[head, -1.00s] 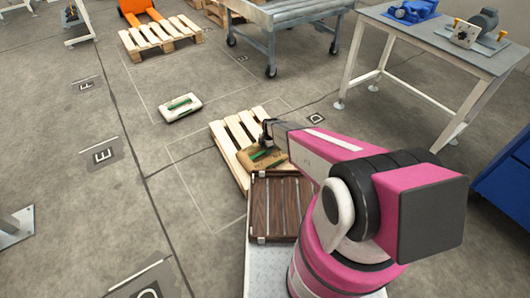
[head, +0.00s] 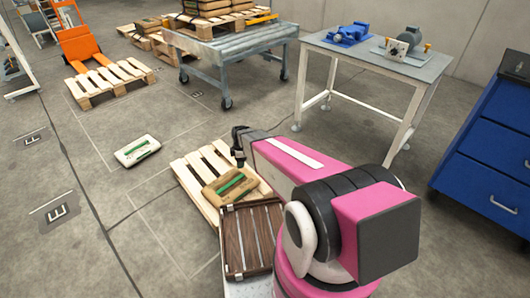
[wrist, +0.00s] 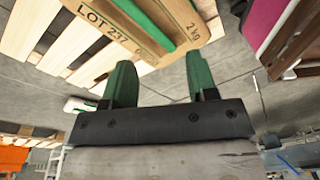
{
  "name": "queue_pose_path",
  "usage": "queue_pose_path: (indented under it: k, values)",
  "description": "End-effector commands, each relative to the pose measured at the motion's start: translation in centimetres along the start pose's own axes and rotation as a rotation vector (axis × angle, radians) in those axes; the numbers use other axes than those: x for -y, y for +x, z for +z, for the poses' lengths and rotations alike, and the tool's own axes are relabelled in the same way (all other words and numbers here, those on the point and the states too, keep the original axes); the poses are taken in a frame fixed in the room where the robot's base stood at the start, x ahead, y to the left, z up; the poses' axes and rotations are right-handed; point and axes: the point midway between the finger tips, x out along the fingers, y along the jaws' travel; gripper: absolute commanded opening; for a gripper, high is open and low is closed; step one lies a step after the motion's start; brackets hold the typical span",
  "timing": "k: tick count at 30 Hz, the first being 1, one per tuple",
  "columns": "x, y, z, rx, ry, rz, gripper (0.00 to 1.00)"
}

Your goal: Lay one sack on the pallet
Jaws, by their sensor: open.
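A brown sack (head: 231,186) with a green strip on top lies flat on the near part of the wooden pallet (head: 192,178). In the wrist view the sack (wrist: 186,14) shows printed "LOT 237" and "2 kg", with pallet slats (wrist: 30,40) beside it. My gripper (head: 239,160) is above the far side of the sack in the head view. In the wrist view my gripper (wrist: 160,65) has its two green fingers spread, with nothing between them, apart from the sack. A white sack (head: 137,150) with a green strip lies on the floor left of the pallet.
A dark slatted wooden deck (head: 250,238) is close in front of the pallet. A roller conveyor (head: 235,42) and a workbench (head: 372,58) stand behind. An orange pallet jack (head: 80,45) with a pallet (head: 108,80) is far left.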

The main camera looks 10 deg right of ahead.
Motion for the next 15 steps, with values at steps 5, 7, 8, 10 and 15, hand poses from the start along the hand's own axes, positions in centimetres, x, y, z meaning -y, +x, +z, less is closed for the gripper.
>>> queue_pose_path:
  k: [5,7,8,10,15]
  values:
    - [5.0,-6.8,2.9,0.02,0.415,0.024,0.53]
    - [6.8,-9.1,3.9,0.026,0.584,0.034,0.53]
    - [7.6,-10.1,4.3,0.028,0.658,0.039,0.53]
    - [9.5,-12.3,5.3,0.033,0.827,0.053,0.53]
    - [14.1,-16.9,7.4,0.038,1.224,0.087,0.53]
